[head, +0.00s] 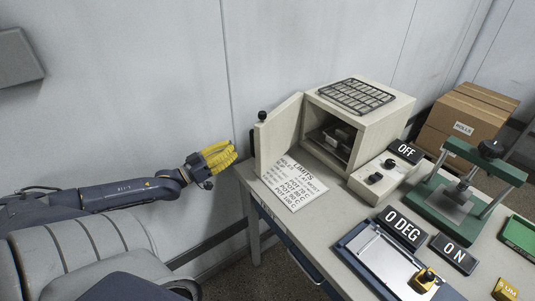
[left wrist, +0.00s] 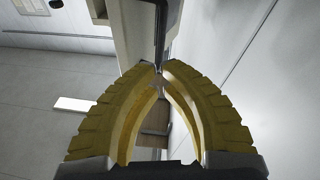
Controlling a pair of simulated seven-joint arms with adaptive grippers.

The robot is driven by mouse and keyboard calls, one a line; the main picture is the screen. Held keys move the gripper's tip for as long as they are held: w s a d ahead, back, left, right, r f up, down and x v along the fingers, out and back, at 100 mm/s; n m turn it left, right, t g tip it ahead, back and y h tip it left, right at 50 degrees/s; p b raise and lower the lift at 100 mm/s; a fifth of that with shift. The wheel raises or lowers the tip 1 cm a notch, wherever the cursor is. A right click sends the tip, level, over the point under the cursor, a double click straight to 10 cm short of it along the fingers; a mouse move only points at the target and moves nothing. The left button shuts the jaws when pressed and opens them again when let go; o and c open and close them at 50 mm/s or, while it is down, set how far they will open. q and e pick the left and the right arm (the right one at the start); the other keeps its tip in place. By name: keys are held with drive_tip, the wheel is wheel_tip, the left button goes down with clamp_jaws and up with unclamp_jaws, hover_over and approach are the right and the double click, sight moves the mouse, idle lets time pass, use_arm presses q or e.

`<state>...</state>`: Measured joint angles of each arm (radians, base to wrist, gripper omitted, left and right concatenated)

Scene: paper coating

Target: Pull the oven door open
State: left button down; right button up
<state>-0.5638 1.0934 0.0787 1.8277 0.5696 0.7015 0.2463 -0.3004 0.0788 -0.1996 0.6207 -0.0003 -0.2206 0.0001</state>
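The oven (head: 352,128) is a beige box on the bench with a wire rack on top. Its door (head: 279,132) stands swung open to the left, and the dark inside shows a tray-like object. A black knob (head: 262,116) is on the door's top outer corner. My right gripper is not in view.
A limits sheet (head: 291,183) lies before the oven. A control box (head: 382,178) with an OFF sign stands at its right. A green press (head: 465,190), a coating plate (head: 385,262) and signs fill the bench's right. Cardboard boxes (head: 462,125) stand behind. A wall is close behind my left arm.

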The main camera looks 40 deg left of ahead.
use_arm(q)
drive_tip(key=d+r+m+g+y, duration=0.2)
drive_tip(key=d+m+y, duration=0.7)
drive_tip(key=d+y, duration=0.2)
drive_tip(key=d+r+m+g+y, duration=0.3)
drive_tip(key=d+m+y, duration=0.5)
drive_tip(key=d+y, duration=0.4)
drive_tip(key=n+g+h, duration=0.2)
drive_tip(key=n+g, duration=0.1)
drive_tip(key=n, duration=0.8)
approach(268, 147)
drive_tip(key=w+a, duration=0.2)
drive_tip(key=w, duration=0.2)
drive_tip(key=shift+s+a+t+h, duration=0.15)
drive_tip(key=shift+a, duration=0.5)
drive_tip(key=shift+s+a+t+h, duration=0.15)
drive_tip(key=shift+s+a, duration=0.05)
drive_tip(key=shift+a, duration=0.45)
drive_tip(key=shift+w, duration=0.1)
